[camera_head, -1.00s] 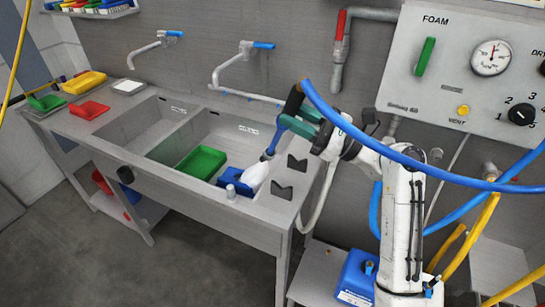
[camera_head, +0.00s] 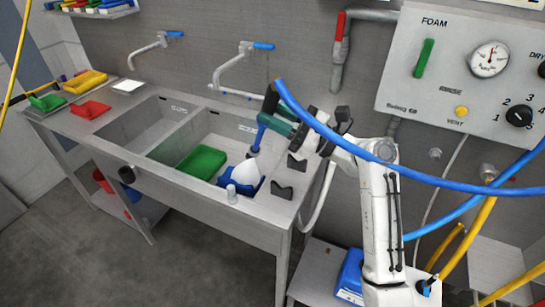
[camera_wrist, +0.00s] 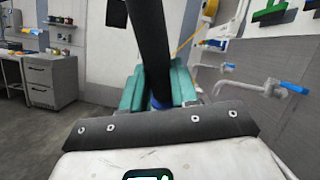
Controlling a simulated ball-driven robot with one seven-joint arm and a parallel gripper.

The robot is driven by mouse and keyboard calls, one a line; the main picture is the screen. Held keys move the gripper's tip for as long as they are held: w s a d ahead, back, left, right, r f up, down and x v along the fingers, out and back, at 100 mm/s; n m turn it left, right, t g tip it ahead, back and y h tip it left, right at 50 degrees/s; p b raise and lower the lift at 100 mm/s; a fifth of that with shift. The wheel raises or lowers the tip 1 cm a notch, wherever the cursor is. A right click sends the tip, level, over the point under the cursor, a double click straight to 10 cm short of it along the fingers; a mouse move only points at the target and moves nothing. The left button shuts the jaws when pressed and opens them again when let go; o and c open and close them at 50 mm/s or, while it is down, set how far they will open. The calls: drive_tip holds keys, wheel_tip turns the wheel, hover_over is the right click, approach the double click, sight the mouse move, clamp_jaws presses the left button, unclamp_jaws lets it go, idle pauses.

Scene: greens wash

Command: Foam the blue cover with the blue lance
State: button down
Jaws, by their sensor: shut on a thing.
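My gripper (camera_head: 284,113), with teal fingers, is shut on the blue lance (camera_head: 260,136) above the right sink basin. The lance tilts, its tip pointing down towards the blue cover. In the wrist view, its dark handle (camera_wrist: 150,42) stands between the teal fingers (camera_wrist: 157,90). A blue hose runs from the lance to the right. The blue cover (camera_head: 227,182) lies at the right end of the right basin. A white cone or mound of foam (camera_head: 247,173) lies below the lance tip and hides much of the cover. I cannot tell how much is spray in the air.
A green tray (camera_head: 202,161) lies left of the cover in the same basin. A small grey cylinder (camera_head: 231,194) stands at the basin's front edge. Dark notched holders (camera_head: 283,191) sit on the counter at right. Two taps, one a blue-handled tap (camera_head: 246,48), rise behind.

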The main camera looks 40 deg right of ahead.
drive_tip(key=w+a+p, duration=0.1)
drive_tip(key=w+a, duration=0.2)
drive_tip(key=w, duration=0.4)
drive_tip(key=shift+w+a, duration=0.2)
drive_tip(key=shift+a, duration=0.05)
idle(1.0)
idle(0.6)
drive_tip(key=c, duration=1.4)
unclamp_jaws()
drive_tip(key=shift+c, duration=0.7)
